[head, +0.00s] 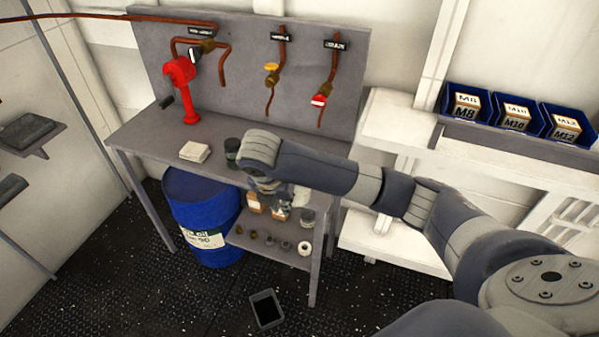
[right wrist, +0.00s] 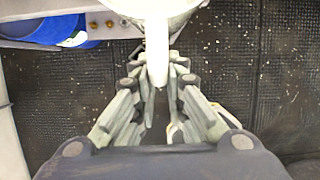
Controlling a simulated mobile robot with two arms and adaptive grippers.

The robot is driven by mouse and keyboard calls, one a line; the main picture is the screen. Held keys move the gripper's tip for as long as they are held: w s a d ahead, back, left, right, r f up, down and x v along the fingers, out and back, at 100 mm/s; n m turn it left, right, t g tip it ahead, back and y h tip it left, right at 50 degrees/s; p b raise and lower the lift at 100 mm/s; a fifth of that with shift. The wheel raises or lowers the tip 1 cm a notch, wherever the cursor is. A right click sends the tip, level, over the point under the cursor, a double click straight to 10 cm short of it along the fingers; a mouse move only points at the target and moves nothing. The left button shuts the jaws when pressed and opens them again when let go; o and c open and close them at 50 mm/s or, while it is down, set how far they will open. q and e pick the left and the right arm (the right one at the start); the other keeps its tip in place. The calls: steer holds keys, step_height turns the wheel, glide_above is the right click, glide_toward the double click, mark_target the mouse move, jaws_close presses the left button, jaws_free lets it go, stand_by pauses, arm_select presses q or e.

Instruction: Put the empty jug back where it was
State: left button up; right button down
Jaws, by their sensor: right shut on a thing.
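My right gripper (head: 279,207) hangs at the end of the arm that comes in from the right, in front of the workbench (head: 210,140). In the right wrist view its fingers (right wrist: 163,80) are shut on the pale handle of a white jug (right wrist: 155,8). The jug's body lies beyond the fingertips, cut off by the top edge, so its inside is not visible. In the head view my arm and gripper hide most or all of the jug. My left gripper is not in view.
On the bench are a red hand pump (head: 184,88), a folded pale cloth (head: 195,152) and a dark jar (head: 232,150). A blue drum (head: 200,212) stands below. A lower shelf (head: 275,257) holds small fittings and boxes. A dark tray (head: 266,309) lies on the floor.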

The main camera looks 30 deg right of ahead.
steer(key=w+d, duration=0.1)
steer(key=d, duration=0.1)
steer(key=w+d+p, duration=0.1)
steer(key=d, duration=0.1)
steer(key=w+d, duration=0.2)
steer(key=shift+d, duration=0.3)
steer(key=w+d, duration=0.1)
steer(key=w, duration=0.1)
steer(key=w+d+f+p, duration=0.1)
steer(key=w+d, duration=0.1)
steer(key=shift+d, duration=0.1)
steer(key=shift+w+d+f+p, duration=0.1)
steer(key=shift+w+d+p, duration=0.1)
steer(key=shift+d+p, duration=0.3)
step_height(320, 180, down, 3)
steer(key=shift+r+p, duration=0.2)
steer(key=shift+p, duration=0.25)
steer(key=shift+f, duration=0.45)
steer(key=c, duration=1.6)
jaws_free()
steer(key=shift+f, duration=0.15)
steer(key=shift+c, duration=0.2)
steer(key=b+v, duration=0.1)
steer(key=v, duration=1.1)
steer(key=shift+r+b, duration=0.2)
steer(key=shift+b, duration=0.15)
